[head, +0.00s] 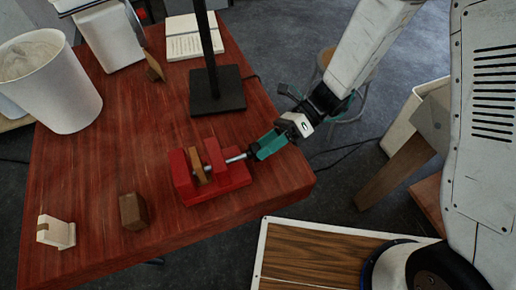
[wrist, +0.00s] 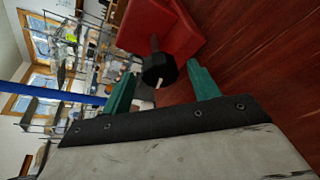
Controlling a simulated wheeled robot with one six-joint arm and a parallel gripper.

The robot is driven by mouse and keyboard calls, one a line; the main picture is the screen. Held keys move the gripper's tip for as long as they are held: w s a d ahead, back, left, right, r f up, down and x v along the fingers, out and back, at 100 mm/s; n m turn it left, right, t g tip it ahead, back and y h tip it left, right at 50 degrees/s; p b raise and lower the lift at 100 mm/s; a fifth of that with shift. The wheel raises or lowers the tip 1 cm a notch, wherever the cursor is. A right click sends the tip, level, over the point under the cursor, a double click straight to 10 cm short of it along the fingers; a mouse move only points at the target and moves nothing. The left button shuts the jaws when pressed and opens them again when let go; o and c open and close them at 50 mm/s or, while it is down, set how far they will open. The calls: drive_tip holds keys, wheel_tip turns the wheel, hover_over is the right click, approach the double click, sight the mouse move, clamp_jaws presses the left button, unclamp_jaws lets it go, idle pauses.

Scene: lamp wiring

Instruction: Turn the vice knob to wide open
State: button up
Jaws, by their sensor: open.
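The red vice (head: 212,174) sits on the red wooden table near its right edge, with a brown wooden piece (head: 197,166) between its jaws. Its screw points right toward my gripper (head: 262,148). In the wrist view, the black vice knob (wrist: 160,69) sits on the end of the screw, with the red vice body (wrist: 165,30) behind it. My gripper (wrist: 163,87) is open, with one teal finger on each side of the knob. I cannot tell whether either finger touches it. In the head view the gripper hides the knob.
On the table (head: 100,190) are a dark brown block (head: 132,211), a cream-coloured block (head: 56,232) and a black lamp base (head: 217,90) with an upright post. A white bucket (head: 52,82) stands at the left.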

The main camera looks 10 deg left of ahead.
drive_tip(key=shift+x, duration=1)
drive_tip(key=c, duration=1)
drive_tip(key=shift+o, duration=0.2)
drive_tip(key=shift+n, duration=0.3)
drive_tip(key=n+t+y, duration=0.1)
drive_tip(key=n+t, duration=0.1)
drive_tip(key=n, duration=0.2)
drive_tip(key=shift+t, duration=0.3)
drive_tip(key=n+t+y, duration=0.1)
drive_tip(key=n, duration=0.3)
drive_tip(key=shift+t, duration=0.4)
drive_tip(key=shift+n+y, duration=0.3)
drive_tip(key=o, duration=1)
drive_tip(key=shift+c, duration=0.2)
